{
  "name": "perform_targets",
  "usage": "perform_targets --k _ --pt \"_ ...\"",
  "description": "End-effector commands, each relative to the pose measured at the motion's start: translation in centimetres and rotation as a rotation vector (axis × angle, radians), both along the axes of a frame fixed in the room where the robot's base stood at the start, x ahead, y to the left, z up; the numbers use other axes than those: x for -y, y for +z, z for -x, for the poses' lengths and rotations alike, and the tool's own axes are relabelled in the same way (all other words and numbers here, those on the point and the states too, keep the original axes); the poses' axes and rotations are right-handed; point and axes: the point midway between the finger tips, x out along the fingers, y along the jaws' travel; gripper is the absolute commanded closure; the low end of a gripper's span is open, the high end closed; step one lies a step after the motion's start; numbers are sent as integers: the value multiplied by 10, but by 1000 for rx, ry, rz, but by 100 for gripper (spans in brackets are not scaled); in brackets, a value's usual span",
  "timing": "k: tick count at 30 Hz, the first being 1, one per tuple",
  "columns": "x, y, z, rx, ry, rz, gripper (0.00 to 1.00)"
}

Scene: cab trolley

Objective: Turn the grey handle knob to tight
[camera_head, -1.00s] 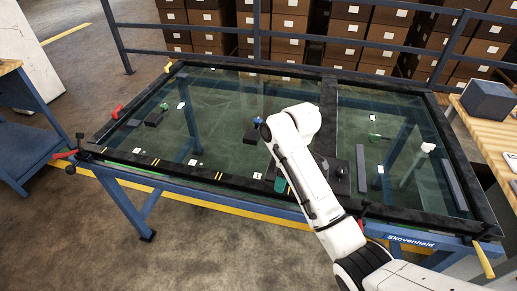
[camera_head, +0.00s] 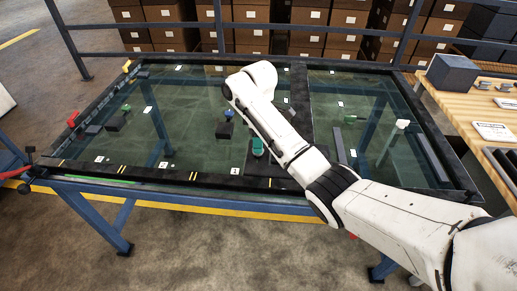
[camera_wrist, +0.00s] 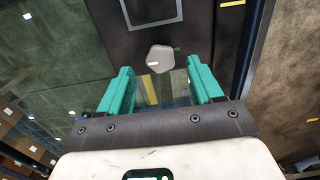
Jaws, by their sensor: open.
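The grey handle knob (camera_wrist: 161,58) shows in the wrist view as a rounded, many-sided knob on a dark plate (camera_wrist: 215,50). It has a small pale mark on its face and a small green mark close by at its right. My gripper (camera_wrist: 160,67) is open, with its two teal fingers on either side of the knob's near edge in the picture. I see no clear contact, and the height gap cannot be told. In the head view the dark plate (camera_head: 285,183) lies on the front part of the table, and my arm and a teal part hide the knob.
The glass-topped table (camera_head: 190,150) has a dark raised frame and scattered small parts, including a red one (camera_head: 72,118) at the left. A grey bar (camera_head: 339,145) lies right of the plate. A wooden bench (camera_head: 470,100) with a dark box (camera_head: 452,73) stands at the right.

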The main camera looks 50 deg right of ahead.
Motion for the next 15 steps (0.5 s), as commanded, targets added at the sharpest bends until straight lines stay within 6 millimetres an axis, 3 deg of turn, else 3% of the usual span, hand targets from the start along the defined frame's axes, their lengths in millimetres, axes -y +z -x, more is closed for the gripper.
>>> perform_targets --k 6,15 --pt "0 -27 1 -1 -1 0 35" --pt "0 -35 0 1 -1 0 35"
